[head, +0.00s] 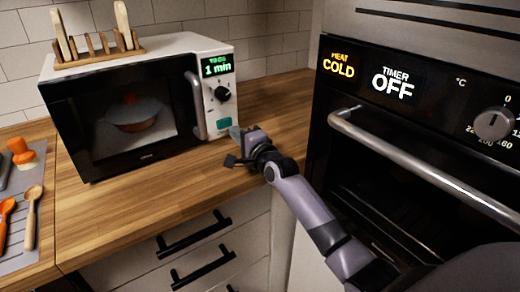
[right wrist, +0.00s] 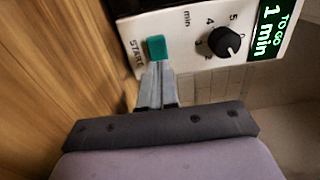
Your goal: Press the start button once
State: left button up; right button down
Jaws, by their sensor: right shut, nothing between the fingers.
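The start button is a teal block (head: 225,124) low on the white control panel of the microwave (head: 130,105). In the right wrist view the teal button (right wrist: 157,48) sits beside the word START. My right gripper (head: 236,133) is shut and empty, just in front of the panel's lower part. In the right wrist view its fingertips (right wrist: 156,68) are right at the button's near edge; I cannot tell whether they touch it. The microwave's display (head: 216,66) reads "TO GO 1 min". My left gripper is not in view.
The microwave's black knob (head: 222,94) is above the button, and its door handle (head: 196,105) is to the left. A wooden rack (head: 100,48) stands on top. The oven (head: 420,130) with its bar handle is on the right. The wooden counter (head: 150,190) is clear in front.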

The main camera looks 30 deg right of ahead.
jog(key=s, duration=0.8)
jog(key=shift+s+d+f, duration=0.1)
jog(key=shift+d+f, duration=0.05)
jog(key=shift+d, duration=0.2)
dwell(0.5)
